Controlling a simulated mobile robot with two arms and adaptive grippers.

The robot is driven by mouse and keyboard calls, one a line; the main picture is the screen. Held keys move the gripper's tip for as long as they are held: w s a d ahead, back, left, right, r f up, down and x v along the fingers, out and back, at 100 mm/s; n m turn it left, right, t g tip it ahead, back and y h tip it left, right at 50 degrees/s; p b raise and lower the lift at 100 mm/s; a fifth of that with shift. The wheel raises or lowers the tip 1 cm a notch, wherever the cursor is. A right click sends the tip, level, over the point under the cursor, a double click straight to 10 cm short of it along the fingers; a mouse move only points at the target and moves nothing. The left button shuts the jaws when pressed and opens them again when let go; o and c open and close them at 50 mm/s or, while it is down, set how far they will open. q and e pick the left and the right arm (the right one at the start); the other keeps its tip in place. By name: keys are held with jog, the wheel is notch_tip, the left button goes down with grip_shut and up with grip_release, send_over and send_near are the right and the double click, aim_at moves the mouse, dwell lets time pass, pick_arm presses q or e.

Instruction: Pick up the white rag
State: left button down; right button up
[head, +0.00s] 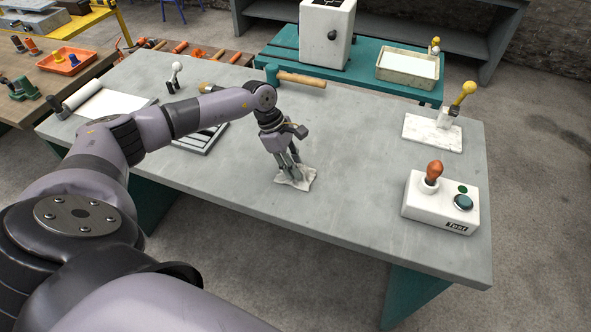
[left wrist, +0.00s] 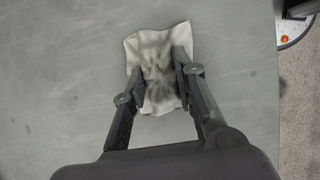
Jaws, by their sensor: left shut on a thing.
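The white rag (head: 297,179) lies on the grey table (head: 350,205), near its front edge in the head view. It is crumpled, with dark smudges in its middle in the left wrist view (left wrist: 148,48). My left gripper (head: 290,172) reaches down onto the rag from above. Its two fingers (left wrist: 160,84) are shut on the rag's cloth, which bunches between them. The rag seems to be at table height; I cannot tell if any of it is lifted. My right gripper is not in view.
A white test box (head: 440,205) with an orange-knobbed lever stands at the table's right. Behind it is a white plate with a yellow-knobbed lever (head: 434,132). A hammer (head: 300,79) lies at the back edge. A slatted grey tray (head: 200,138) lies behind my left arm.

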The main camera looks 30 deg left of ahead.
pick_arm(q)
notch_tip(320, 180, up, 20)
jog(key=b, duration=0.5)
jog(key=c, duration=1.8)
grip_release()
jog(key=c, duration=0.5)
jog(key=shift+d, duration=0.1)
